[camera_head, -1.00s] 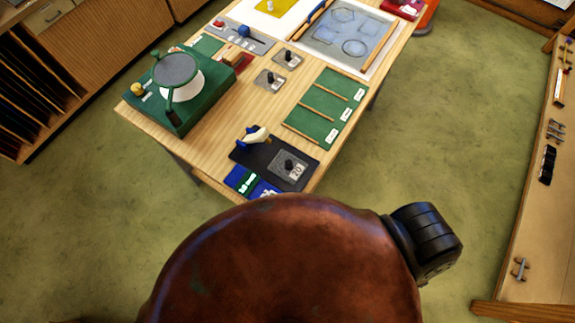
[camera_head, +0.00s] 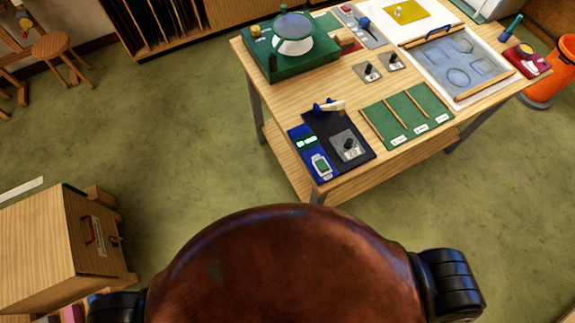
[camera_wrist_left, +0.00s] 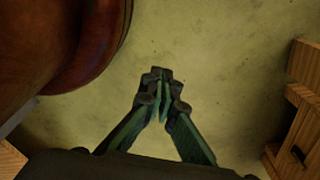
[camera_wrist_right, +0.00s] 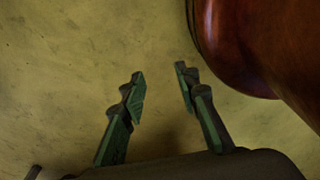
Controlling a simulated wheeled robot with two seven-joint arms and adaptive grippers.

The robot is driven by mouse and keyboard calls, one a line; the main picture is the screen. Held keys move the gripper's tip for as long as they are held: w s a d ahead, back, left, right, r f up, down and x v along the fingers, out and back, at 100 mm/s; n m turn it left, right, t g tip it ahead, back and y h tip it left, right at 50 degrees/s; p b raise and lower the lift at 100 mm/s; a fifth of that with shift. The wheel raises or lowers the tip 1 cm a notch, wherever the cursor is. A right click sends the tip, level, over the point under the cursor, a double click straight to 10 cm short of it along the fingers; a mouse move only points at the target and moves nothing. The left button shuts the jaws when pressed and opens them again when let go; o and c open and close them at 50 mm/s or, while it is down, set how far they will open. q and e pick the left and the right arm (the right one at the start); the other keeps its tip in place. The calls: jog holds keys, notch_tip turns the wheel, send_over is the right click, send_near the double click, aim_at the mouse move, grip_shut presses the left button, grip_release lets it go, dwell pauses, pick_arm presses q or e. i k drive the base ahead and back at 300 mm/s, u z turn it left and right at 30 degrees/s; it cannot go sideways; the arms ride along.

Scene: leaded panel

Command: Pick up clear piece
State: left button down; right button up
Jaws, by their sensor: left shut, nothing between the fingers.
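No piece can be picked out with certainty as the clear piece. Faint bluish, see-through shapes (camera_head: 458,77) lie on the pale framed panel (camera_head: 430,72) at the table's right; whether they are loose pieces or drawn outlines I cannot tell. My left gripper (camera_wrist_left: 160,88) has its fingertips together with nothing between them, above bare floor. My right gripper (camera_wrist_right: 160,85) has its fingers apart and empty, also above floor. Both are away from the worktable (camera_head: 290,105), and neither shows in the head view.
The table holds a green box with a round-topped device (camera_head: 292,35), a green divided mat (camera_head: 405,115), a dark mat (camera_head: 330,130) and a yellow sheet (camera_head: 405,12). A wooden cabinet (camera_head: 40,250) stands at lower left, an orange bin (camera_head: 548,88) at right. Floor between is clear.

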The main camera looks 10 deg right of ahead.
aim_at(347, 147)
jog(key=u, duration=0.3)
jog(key=k, duration=0.6)
jog(key=z, duration=0.45)
jog(key=i, duration=0.75)
jog(key=u, duration=1.95)
jog(key=k, duration=1.2)
jog(key=z, duration=1.3)
jog(key=i, duration=0.15)
jog(key=u, duration=0.05)
